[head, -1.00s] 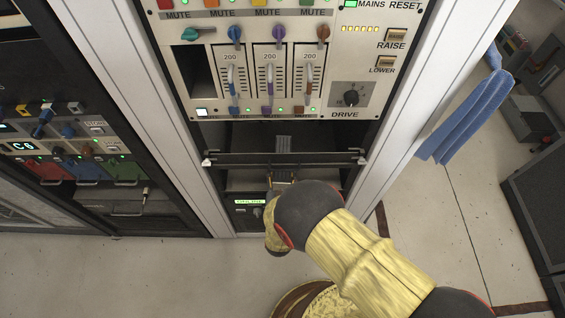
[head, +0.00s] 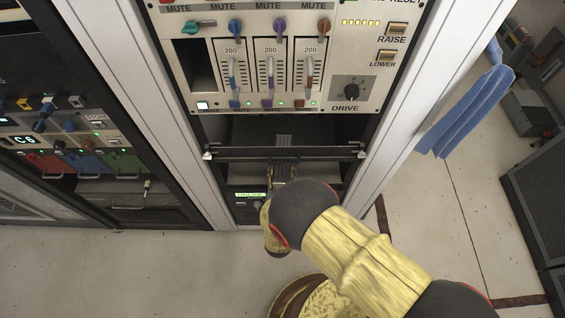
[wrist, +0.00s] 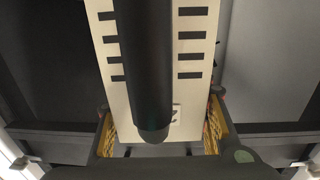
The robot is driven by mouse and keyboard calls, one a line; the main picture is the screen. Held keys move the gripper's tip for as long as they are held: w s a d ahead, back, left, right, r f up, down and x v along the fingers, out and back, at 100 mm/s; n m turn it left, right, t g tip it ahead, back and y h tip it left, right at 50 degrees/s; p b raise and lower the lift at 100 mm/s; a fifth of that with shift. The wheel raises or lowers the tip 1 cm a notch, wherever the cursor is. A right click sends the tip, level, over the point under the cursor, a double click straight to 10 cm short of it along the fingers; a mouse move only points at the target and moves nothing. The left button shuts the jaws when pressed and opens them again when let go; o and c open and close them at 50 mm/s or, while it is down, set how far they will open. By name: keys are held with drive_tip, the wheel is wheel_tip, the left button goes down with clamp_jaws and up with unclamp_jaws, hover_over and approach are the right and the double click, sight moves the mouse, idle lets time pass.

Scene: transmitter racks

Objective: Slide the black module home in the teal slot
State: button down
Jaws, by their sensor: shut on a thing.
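In the head view, the slot under the teal knob (head: 199,26) is an empty dark opening (head: 202,66). Three cream faders marked 200 fill the bays to its right. My gripper (head: 282,172) is well below that panel, at the front of a dark rack bay, partly hidden by my wrist. In the wrist view, my gripper (wrist: 160,138) is shut, with yellow-sided fingers on both sides of a cream face with black marks. A black bar-like handle (wrist: 148,70) runs down that face. I take this to be the module; its body is hidden.
A dark horizontal bar (head: 285,152) crosses the rack bay just above my gripper. Pale uprights (head: 168,110) flank the rack. A green-lit ONLINE label (head: 251,195) is just left of my gripper. A blue cloth (head: 465,110) hangs at right. Floor is open in front.

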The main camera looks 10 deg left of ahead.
drive_tip(key=c, duration=0.9)
unclamp_jaws()
drive_tip(key=s, duration=0.4)
drive_tip(key=s+d, duration=0.1)
drive_tip(key=s, duration=0.3)
drive_tip(key=s+d, duration=0.1)
drive_tip(key=s, duration=0.3)
drive_tip(key=shift+d, duration=0.1)
